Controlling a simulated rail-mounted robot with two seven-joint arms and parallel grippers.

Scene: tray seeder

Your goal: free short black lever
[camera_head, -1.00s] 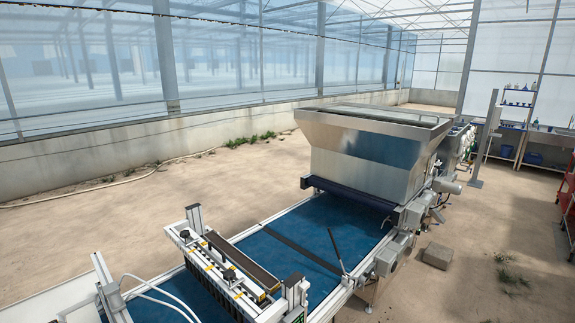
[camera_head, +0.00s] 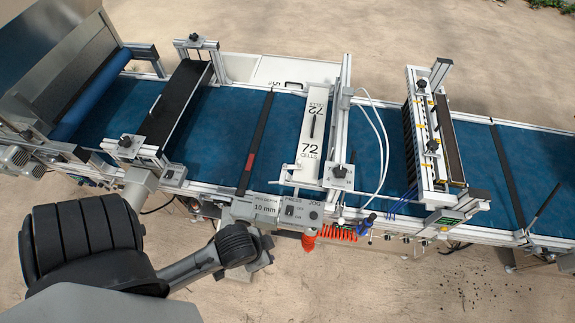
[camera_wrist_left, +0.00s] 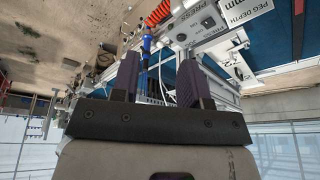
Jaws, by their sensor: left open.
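A thin black lever (camera_head: 542,206) stands tilted at the belt's near edge on the far right of the head view. I cannot tell for sure that it is the short black lever. My left arm comes in from the lower left there, and its dark end lies in front of the panel's lower edge; the fingers cannot be made out. In the left wrist view my left gripper (camera_wrist_left: 158,64) is open and empty, its two dark fingers apart. A blue air nozzle (camera_wrist_left: 147,43) shows beyond and between them. My right gripper is not in view.
A control panel (camera_head: 302,211) marked PRESS and JOG sits on the near rail. A red coiled hose (camera_head: 337,233) hangs beside it. A white 72-cell plate (camera_head: 311,118), a framed unit (camera_head: 412,140) and several crossbars span the blue belt (camera_head: 372,160). Bare ground lies in front.

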